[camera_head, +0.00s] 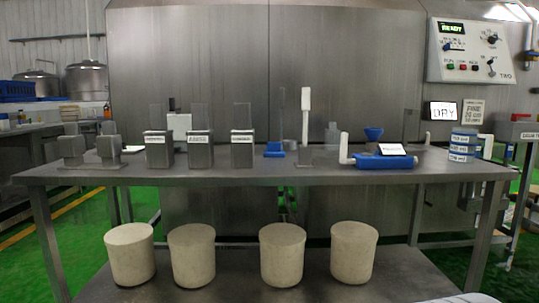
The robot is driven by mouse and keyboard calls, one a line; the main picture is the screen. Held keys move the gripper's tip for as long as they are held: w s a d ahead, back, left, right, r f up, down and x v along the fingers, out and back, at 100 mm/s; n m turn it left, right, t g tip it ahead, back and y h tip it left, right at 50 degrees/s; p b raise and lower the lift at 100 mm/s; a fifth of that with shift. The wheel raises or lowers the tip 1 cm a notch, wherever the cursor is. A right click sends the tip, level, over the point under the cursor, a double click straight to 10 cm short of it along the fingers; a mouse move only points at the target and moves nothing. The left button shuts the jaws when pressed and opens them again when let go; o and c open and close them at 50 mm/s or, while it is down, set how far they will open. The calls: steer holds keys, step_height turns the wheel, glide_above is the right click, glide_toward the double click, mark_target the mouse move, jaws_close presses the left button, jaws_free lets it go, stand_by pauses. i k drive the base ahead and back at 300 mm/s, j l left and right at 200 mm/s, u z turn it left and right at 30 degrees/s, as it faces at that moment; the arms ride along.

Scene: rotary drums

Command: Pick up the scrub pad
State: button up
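I cannot clearly make out a scrub pad. A small flat pale piece (132,148) lies at the left of the metal table (270,177), beside grey blocks. A small blue object (274,149) sits near the table's middle; its shape is too small to tell. Either could be the pad, but I cannot tell which.
Grey labelled holders (242,152) stand in a row on the table. A blue device with a white handle (385,161) and stacked blue-and-white rings (462,145) are at right. Several pale cylinders (283,257) stand on the low shelf. A control panel (471,51) hangs behind.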

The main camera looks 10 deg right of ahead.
mark_target(274, 148)
steer(key=u, duration=5.2)
steer(key=z, duration=5.2)
steer(key=i+j+z, duration=0.65)
steer(key=i, duration=0.15)
